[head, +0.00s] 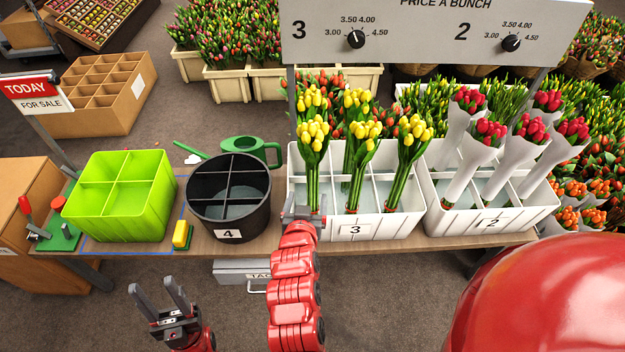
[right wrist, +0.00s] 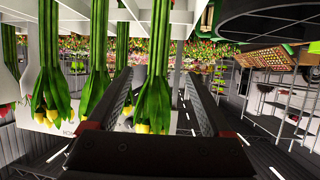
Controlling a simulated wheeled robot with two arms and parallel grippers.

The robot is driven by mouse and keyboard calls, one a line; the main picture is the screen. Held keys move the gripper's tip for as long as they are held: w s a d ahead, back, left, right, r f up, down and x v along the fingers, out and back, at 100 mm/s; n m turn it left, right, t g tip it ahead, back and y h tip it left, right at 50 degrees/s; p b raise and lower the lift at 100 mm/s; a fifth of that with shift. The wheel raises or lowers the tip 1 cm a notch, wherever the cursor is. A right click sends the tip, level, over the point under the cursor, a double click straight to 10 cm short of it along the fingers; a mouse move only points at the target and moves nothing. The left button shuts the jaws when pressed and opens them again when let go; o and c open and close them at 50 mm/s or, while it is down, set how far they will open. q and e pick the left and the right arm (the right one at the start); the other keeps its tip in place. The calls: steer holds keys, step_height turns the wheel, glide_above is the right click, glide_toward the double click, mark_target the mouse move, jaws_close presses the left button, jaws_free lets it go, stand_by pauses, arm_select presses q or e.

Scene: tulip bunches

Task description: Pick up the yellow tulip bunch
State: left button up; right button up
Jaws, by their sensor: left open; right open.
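Several yellow tulip bunches stand upright in the white crate (head: 379,228) labelled 3. The front-left yellow bunch (head: 314,137) is nearest my right gripper (head: 303,213), which is low at the crate's front-left wall. In the right wrist view, which is upside down, the open right fingers (right wrist: 160,80) flank a yellow bunch (right wrist: 157,95) with green stems. I cannot tell how deep the stems sit between the fingers. Other yellow bunches (right wrist: 48,85) show to the left there. My left gripper (head: 165,298) is open and empty, low in front of the table.
A black round bucket (head: 228,222) labelled 4 stands left of the crate, then a lime-green divided box (head: 115,222). A yellow block (head: 181,234) and green watering can (head: 258,150) are nearby. A white crate (head: 492,222) labelled 2 holds wrapped red tulips. A sign (head: 430,35) overhangs.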

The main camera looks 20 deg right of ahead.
mark_target(312, 179)
steer(key=x, duration=0.6)
steer(key=shift+w+d+f, duration=0.1)
steer(key=shift+w+d, duration=0.1)
steer(key=shift+w, duration=0.15)
steer(key=shift+x, duration=3.15)
steer(key=shift+s+d, duration=0.1)
steer(key=shift+d, duration=0.05)
jaws_close()
